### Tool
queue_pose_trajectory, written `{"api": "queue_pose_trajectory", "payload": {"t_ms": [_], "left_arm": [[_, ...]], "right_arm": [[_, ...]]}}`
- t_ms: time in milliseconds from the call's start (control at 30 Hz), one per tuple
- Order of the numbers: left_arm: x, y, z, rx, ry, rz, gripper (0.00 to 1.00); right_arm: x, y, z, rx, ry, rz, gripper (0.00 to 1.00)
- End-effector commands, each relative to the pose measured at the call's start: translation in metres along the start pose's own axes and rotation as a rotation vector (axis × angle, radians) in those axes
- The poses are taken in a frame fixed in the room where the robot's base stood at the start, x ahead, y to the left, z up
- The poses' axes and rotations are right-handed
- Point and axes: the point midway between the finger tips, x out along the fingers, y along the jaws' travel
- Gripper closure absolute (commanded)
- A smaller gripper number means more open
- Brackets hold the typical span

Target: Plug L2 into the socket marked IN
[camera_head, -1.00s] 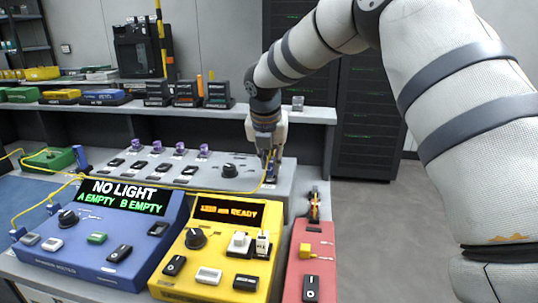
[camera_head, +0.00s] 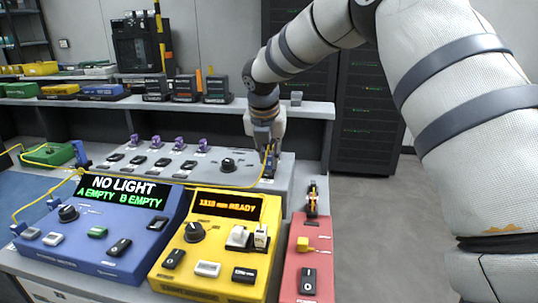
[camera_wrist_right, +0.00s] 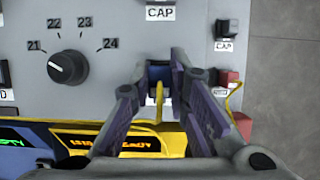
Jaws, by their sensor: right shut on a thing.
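My right gripper (camera_head: 268,168) is over the right end of the grey panel (camera_head: 222,184), pointing down. In the right wrist view its fingers (camera_wrist_right: 163,85) are shut on a small dark blue plug (camera_wrist_right: 158,71) with a yellow cable (camera_wrist_right: 159,100). I cannot read L2 on this plug. The plug is close above or at the panel; I cannot tell whether it touches. No marking IN is legible in either view, and the fingers hide part of the panel. My left gripper is not in view.
The blue meter (camera_head: 90,246) reads NO LIGHT, A EMPTY, B EMPTY. The yellow box (camera_head: 218,245) reads READY. A red box (camera_head: 308,268) stands to its right. A knob (camera_wrist_right: 67,67) and CAP labels are on the panel. The yellow cable crosses above the boxes.

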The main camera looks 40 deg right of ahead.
Motion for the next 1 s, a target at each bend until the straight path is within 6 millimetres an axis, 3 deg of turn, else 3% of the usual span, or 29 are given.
{"api": "queue_pose_trajectory", "payload": {"t_ms": [1000], "left_arm": [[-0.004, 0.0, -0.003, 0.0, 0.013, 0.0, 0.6]], "right_arm": [[0.009, 0.0, -0.004, 0.0, 0.0, -0.001, 1.0]]}}
